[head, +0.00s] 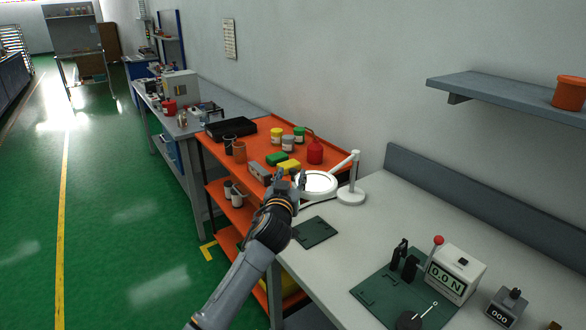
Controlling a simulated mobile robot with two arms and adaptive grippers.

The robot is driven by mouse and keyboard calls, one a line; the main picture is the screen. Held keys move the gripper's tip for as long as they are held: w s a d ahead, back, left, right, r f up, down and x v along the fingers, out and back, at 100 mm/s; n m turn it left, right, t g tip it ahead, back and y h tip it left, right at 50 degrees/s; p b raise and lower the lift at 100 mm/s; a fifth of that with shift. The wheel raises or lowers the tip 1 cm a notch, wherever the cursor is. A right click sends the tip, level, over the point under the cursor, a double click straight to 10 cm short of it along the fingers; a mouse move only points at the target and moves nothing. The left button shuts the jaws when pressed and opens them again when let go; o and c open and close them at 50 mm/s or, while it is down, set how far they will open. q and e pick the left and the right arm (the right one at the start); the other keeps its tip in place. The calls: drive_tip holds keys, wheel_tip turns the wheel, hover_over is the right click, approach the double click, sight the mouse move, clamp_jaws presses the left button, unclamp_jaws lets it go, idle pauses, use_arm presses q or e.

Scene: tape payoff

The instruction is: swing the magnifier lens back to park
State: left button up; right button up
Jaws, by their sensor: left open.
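The magnifier has a round white-rimmed lens (319,184) on an arm that runs to a white post (353,175) with a round base. The gripper hides part of the lens's left side. My right gripper is not in view.
A dark green mat (314,232) lies before the magnifier. A force gauge (455,274) with a red-knobbed lever and a small counter (506,307) stand further right on the bench (372,227).

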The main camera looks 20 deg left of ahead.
sight(293, 172)
use_arm(q)
drive_tip(key=shift+w+a, duration=0.15)
drive_tip(key=shift+w, duration=1.65)
clamp_jaws()
